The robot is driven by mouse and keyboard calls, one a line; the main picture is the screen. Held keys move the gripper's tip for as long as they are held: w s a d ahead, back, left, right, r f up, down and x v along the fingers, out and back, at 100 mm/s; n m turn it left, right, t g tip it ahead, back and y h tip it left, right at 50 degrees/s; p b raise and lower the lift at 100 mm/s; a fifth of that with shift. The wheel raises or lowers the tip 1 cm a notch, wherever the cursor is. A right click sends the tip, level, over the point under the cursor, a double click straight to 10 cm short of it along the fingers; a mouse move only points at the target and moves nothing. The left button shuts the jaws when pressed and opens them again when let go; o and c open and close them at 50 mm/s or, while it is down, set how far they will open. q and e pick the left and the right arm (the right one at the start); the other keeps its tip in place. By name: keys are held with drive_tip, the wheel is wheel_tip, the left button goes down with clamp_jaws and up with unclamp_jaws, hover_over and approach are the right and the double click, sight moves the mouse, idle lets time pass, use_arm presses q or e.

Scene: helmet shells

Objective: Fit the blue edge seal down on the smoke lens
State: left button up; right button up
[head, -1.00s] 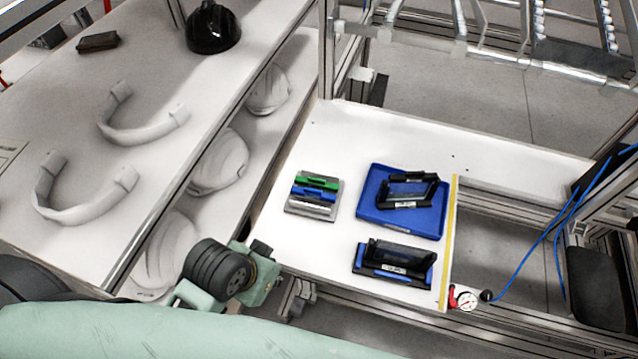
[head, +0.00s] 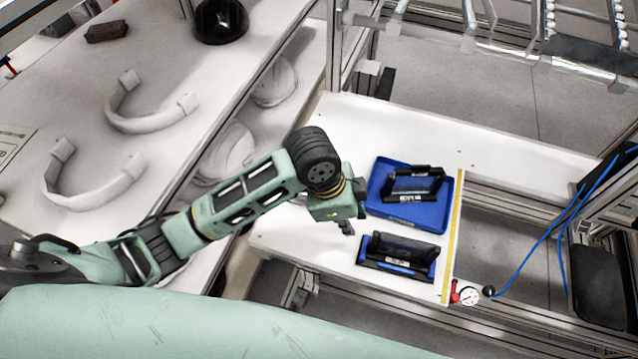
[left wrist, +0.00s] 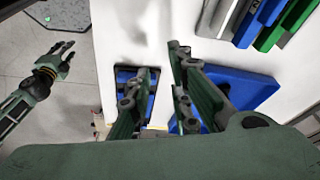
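In the left wrist view the blue edge seal (left wrist: 262,18) lies in a grey rack (left wrist: 212,18) beside a green one. My arm hides the rack in the head view. A dark smoke-coloured lens (head: 408,247) stands in a black and blue holder (head: 395,267) at the table's front. A second framed lens (head: 412,184) sits in the blue tray. My left gripper (head: 346,228) hangs above the table, left of the front holder. In its wrist view its fingers (left wrist: 164,60) are apart and empty. My right gripper (left wrist: 68,49) shows small over the floor, fingers apart.
The blue tray (head: 447,216) is close behind the front holder. A yellow strip (head: 452,240) edges the table, with a gauge (head: 467,296) by its corner. White shells (head: 230,150) fill the shelf at left. The table's back is clear.

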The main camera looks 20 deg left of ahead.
use_arm(q)
drive_tip(key=w+a+r+m+y, duration=0.1)
drive_tip(key=w+a+r, duration=0.1)
drive_tip(key=w+a, duration=0.1)
drive_tip(key=w+a+r+m+y, duration=0.1)
drive_tip(key=w+a+r, duration=0.1)
drive_tip(key=a, duration=0.1)
drive_tip(key=w+a+r+m+g+y, duration=0.1)
drive_tip(key=w+a+r, duration=0.1)
drive_tip(key=w+a, duration=0.1)
drive_tip(key=shift+w+r, duration=0.25)
drive_tip(key=shift+w, duration=0.05)
drive_tip(key=f+p, duration=0.1)
drive_tip(key=f, duration=0.2)
drive_tip(key=f+p, duration=0.1)
drive_tip(key=f, duration=0.2)
drive_tip(key=shift+w+a+f, duration=0.15)
drive_tip(key=shift+a+f, duration=0.05)
drive_tip(key=shift+f, duration=0.6)
clamp_jaws()
